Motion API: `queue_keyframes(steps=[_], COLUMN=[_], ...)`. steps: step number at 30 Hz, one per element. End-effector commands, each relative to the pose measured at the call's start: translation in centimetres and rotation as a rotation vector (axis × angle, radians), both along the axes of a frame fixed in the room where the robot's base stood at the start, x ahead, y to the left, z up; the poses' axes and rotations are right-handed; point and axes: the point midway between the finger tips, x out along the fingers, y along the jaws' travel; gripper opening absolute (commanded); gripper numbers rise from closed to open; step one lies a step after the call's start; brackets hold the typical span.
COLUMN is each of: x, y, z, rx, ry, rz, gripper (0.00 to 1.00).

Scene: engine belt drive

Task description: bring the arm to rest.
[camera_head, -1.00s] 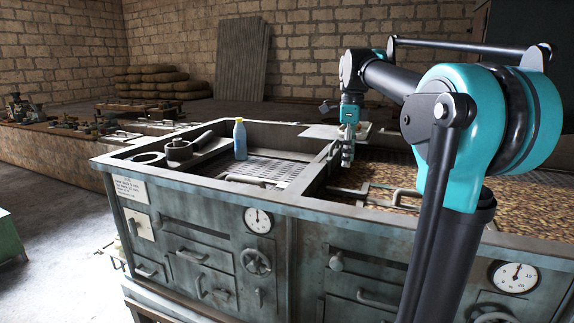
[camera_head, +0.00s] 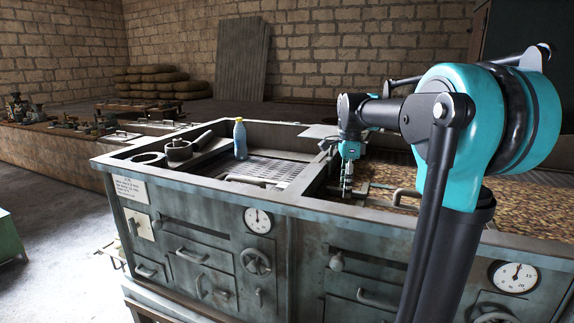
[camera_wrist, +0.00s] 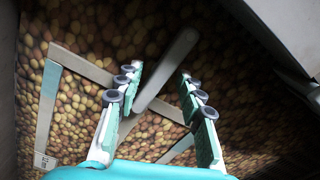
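My gripper (camera_head: 347,188) hangs fingers-down over the right-hand bin of the grey metal machine (camera_head: 190,185), near the bin's left wall. In the wrist view my gripper (camera_wrist: 160,95) shows two fingers spread apart with nothing between the tips; it is open and empty. Below the fingers a grey metal bar (camera_wrist: 168,68) crosses over a bed of brown round pieces (camera_wrist: 90,25). I cannot tell the exact gap between the fingertips and the bar.
A blue bottle with a yellow cap (camera_head: 240,138) stands in the machine's left section, beside a dark round pot (camera_head: 179,150). A metal frame piece (camera_wrist: 48,105) lies on the brown bed. The machine's front has gauges (camera_head: 257,220) and handles.

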Motion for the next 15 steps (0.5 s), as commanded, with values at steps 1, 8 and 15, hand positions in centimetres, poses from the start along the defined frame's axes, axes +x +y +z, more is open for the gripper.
queue_keyframes(steps=[1, 8, 15], x=[0.0, 0.0, 0.0], y=[0.0, 0.0, 0.0], z=[0.01, 0.02, 0.03], rx=[0.0, 0.0, 0.0], ry=[0.0, 0.0, 0.0], rz=[0.041, 0.241, 0.378], gripper=[0.38, 0.38, 0.38])
